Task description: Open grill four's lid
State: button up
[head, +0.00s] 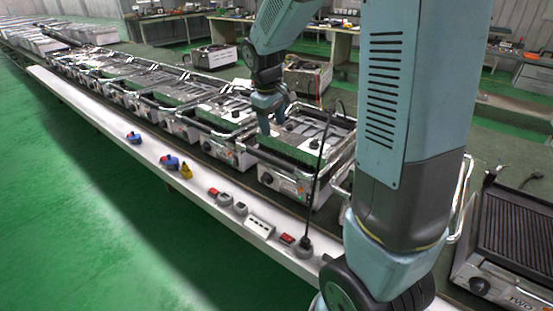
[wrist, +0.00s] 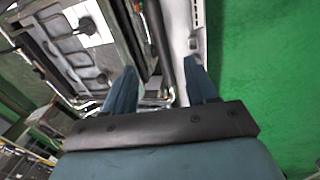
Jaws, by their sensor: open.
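Several closed grills stand in a row in the head view, and no number four is readable on them. The nearest fully visible one (head: 284,187) has a steel front, a dark knob and a bar handle. Another closed grill (head: 213,146) stands to its left. My gripper (head: 270,118) hangs fingers-down by the near grill's left side. In the wrist view my gripper (wrist: 160,88) has its fingers apart and nothing clamped. A dark bar (wrist: 159,42) runs through the space ahead between them, with a metal lid (wrist: 78,42) to its left. Contact with the bar is unclear.
A white ledge (head: 130,150) along the front carries sockets, plugs and a cord (head: 318,180). An open ribbed grill (head: 515,225), marked TWO, stands at the far right. My arm hides what lies between. Green floor (head: 70,210) is clear at left.

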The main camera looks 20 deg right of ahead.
aim_at(276, 159)
jog(key=shift+n, duration=0.3)
jog(key=w+f, duration=0.1)
jog(key=f, duration=0.4)
jog(key=w+d+f, duration=0.1)
jog(key=f, duration=0.4)
jog(key=w+d+f, duration=0.1)
jog(key=f, duration=0.4)
jog(key=shift+w+f, duration=0.1)
jog(key=shift+f, duration=0.1)
jog(key=shift+c, duration=0.5)
grip_shut()
